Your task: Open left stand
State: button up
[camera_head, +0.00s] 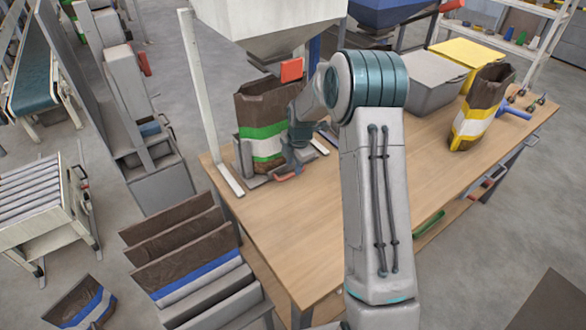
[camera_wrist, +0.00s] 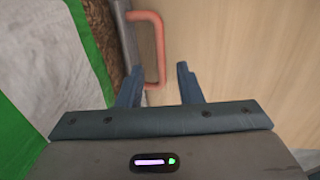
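The left stand (camera_head: 243,162) is a grey metal holder on the table, around the lower part of a brown bag with green and white bands (camera_head: 258,112). A red-orange handle (camera_head: 288,176) is low at its front. In the wrist view the handle (camera_wrist: 160,45) is a U-shaped bar beside the stand's grey edge (camera_wrist: 126,42), over the wood. My gripper (camera_wrist: 158,72) is open, its two blue fingers apart, with the handle's near end in line with the gap between them. I cannot tell whether they touch it. In the head view my gripper (camera_head: 297,158) is partly hidden by my arm.
A white hopper (camera_head: 270,20) with a red block (camera_head: 292,70) hangs above the bag. A white post (camera_head: 205,90) stands at left. A yellow-banded bag (camera_head: 478,108), grey bin (camera_head: 430,82) and yellow bin (camera_head: 468,58) occupy the table's right end. The middle tabletop (camera_head: 300,225) is clear.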

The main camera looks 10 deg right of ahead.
aim_at(293, 175)
jog(key=shift+w+a+f, duration=0.1)
jog(key=shift+w+f, duration=0.05)
jog(key=shift+f, duration=0.75)
jog(key=shift+w+a+f, duration=0.1)
jog(key=shift+w+f, duration=0.05)
jog(key=shift+f, duration=0.7)
grip_shut()
jog(key=shift+d, duration=0.1)
